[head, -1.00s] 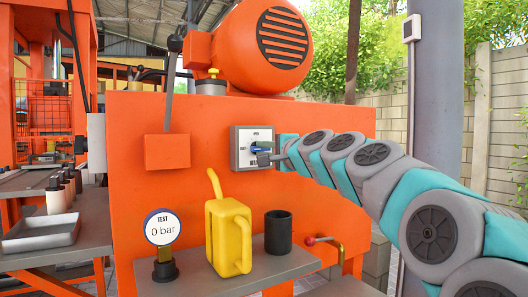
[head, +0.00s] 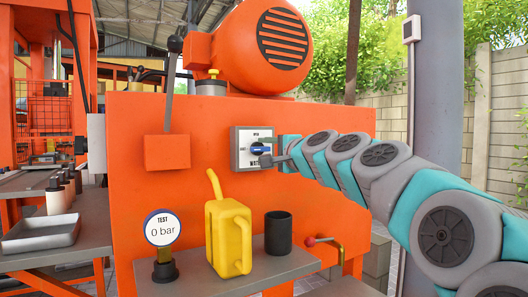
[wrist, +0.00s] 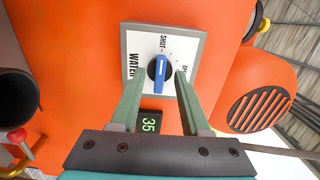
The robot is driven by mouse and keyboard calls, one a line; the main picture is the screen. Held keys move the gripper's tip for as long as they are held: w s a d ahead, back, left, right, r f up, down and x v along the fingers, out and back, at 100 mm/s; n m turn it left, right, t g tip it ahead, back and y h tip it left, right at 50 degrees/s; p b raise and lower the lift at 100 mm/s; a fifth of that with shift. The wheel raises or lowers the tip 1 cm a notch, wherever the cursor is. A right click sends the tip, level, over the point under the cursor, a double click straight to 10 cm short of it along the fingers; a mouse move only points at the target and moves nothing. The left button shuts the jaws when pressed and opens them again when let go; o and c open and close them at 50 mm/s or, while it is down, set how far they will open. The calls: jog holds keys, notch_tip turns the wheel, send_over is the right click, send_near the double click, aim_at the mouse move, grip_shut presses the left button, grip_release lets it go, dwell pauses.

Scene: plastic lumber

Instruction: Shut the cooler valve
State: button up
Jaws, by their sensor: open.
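The cooler valve is a blue handle on a black dial (wrist: 159,73), set in a light panel (wrist: 128,42) marked WATER, SHUT and OPEN. In the head view, the blue handle (head: 262,149) lies about level, with OPEN above and SHUT to the left. In the wrist view it lies in line with the word SHUT. My gripper (wrist: 159,78) is open, its two green fingers on either side of the handle with gaps visible. In the head view, my gripper (head: 273,151) is at the panel's right side and hides part of it.
Below the panel, a shelf (head: 215,280) bears a yellow can (head: 228,238), a black cup (head: 278,233) and a TEST gauge (head: 163,229) reading 0 bar. A red-knobbed lever (head: 311,241) stands to the right.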

jog(key=v, duration=0.7)
jog(key=shift+a, duration=0.1)
